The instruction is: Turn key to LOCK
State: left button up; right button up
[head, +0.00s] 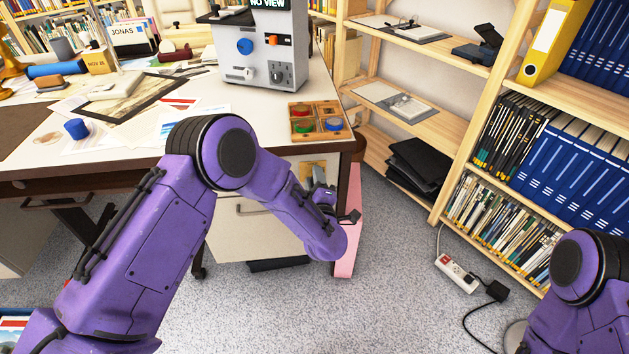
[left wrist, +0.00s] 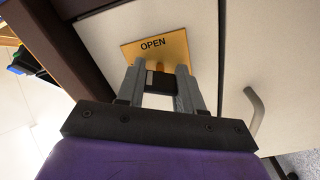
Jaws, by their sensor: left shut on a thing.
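A brass lock plate (left wrist: 155,45) lettered OPEN is on the pale drawer front of the desk, and it also shows in the head view (head: 318,166). My left gripper (left wrist: 162,82) is at the plate, its two fingers shut on the dark key (left wrist: 162,80). The fingers hide much of the key and the lower part of the plate; no LOCK lettering is visible. In the head view my left gripper (head: 322,188) is partly hidden by my forearm. My right arm shows at the lower right, but its gripper is out of view.
A drawer handle (left wrist: 256,112) stands out to the right of the plate. The desktop (head: 235,120) above carries a grey box (head: 258,45) and a wooden tray (head: 317,104). A bookshelf is at the right; a power strip (head: 456,272) lies on the floor.

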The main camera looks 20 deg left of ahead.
pick_arm(q)
jog(key=n+b, duration=0.1)
jog(key=n, duration=0.4)
dwell(0.5)
jog(key=o, duration=1)
jog(key=shift+o, duration=0.2)
jog(key=shift+d, duration=0.1)
jog(key=p+v, duration=0.1)
jog(key=v, duration=0.9)
jog(key=shift+s, duration=0.25)
jog(key=shift+d, duration=0.1)
